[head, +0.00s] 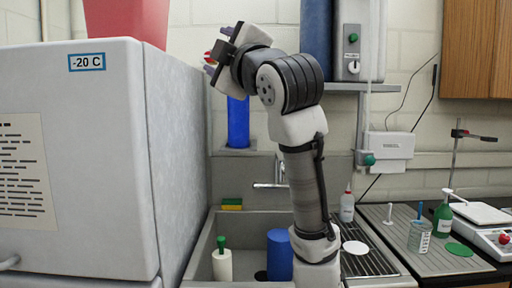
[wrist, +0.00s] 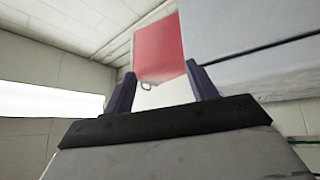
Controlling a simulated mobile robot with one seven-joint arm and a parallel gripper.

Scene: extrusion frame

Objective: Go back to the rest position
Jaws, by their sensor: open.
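My gripper (head: 212,52) is raised above the sink area in the head view, to the right of the white -20 C freezer's top. In the wrist view my gripper (wrist: 160,88) shows two dark fingers set wide apart with nothing between them. Beyond the fingers the wrist view shows the red container (wrist: 160,48) on the freezer and part of the freezer (wrist: 250,60). My arm stands bent upward in the middle of the head view.
The freezer (head: 80,170) fills the left, with the red container (head: 128,18) on top. Below my arm is a sink (head: 245,218) holding a white bottle (head: 222,265) and a blue cylinder (head: 279,256). A green bottle (head: 442,220), a beaker (head: 419,237) and a balance (head: 485,225) stand right.

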